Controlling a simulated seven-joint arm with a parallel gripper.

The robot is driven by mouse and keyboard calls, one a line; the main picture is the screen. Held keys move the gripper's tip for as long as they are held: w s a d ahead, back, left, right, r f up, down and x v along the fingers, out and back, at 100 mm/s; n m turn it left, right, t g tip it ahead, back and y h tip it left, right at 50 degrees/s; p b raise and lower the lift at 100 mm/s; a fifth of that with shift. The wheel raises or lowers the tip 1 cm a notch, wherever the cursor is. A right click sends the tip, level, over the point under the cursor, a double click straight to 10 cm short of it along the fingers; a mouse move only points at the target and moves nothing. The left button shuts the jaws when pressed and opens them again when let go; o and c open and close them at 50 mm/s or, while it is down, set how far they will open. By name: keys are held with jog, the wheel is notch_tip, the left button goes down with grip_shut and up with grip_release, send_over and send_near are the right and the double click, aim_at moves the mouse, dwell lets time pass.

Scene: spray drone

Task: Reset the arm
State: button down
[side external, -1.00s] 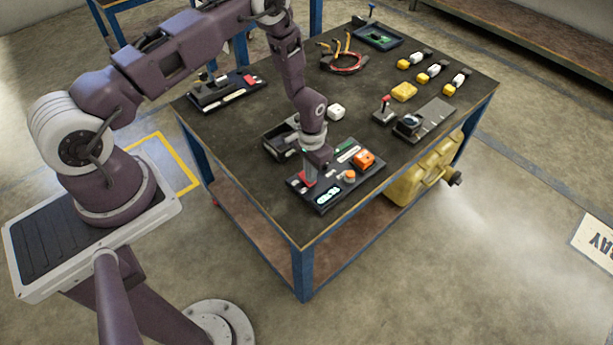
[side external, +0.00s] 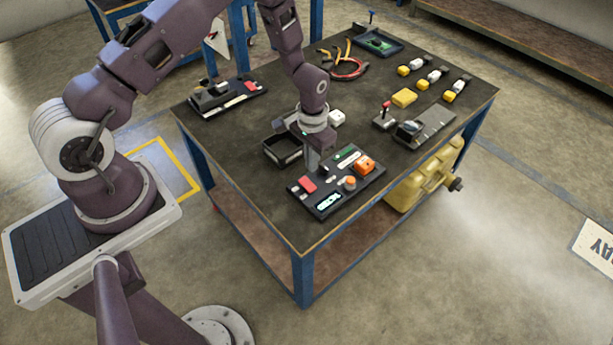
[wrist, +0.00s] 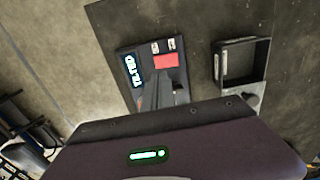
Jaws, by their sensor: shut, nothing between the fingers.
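My gripper (side external: 312,165) is shut and empty. It hangs just above the back-left part of a dark control panel (side external: 345,194) on the near side of the table. The panel carries a red block (side external: 307,184), an orange block (side external: 365,166), an orange knob (side external: 349,183) and a lit display (side external: 328,202). In the wrist view my shut fingers (wrist: 160,80) point at the panel, close to the red block (wrist: 166,61). The lit display (wrist: 133,70) shows there too, its text hard to read. The fingers hide part of the panel.
An open dark tray (side external: 283,153) lies behind the panel; it also shows in the wrist view (wrist: 237,42). Another panel (side external: 225,97) is at the table's back left. A lever box (side external: 385,119), yellow block (side external: 404,97) and cables (side external: 347,68) stand farther back. The front-left tabletop is clear.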

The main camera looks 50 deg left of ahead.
jog(key=s+d+r+t, duration=0.1)
jog(key=s+r, duration=0.1)
jog(key=r, duration=1.1)
jog(key=s+d+r+t, duration=0.1)
jog(key=s+r+t, duration=0.15)
jog(key=r, duration=1.15)
jog(key=s+r+t, duration=0.1)
jog(key=s+r, duration=0.4)
jog(key=s, duration=0.5)
jog(key=s+d+r+t, duration=0.1)
jog(key=s+r, duration=0.4)
jog(key=s, duration=0.6)
jog(key=shift+s+d+r, duration=0.15)
jog(key=shift+s+r, duration=0.05)
jog(key=shift+s, duration=0.1)
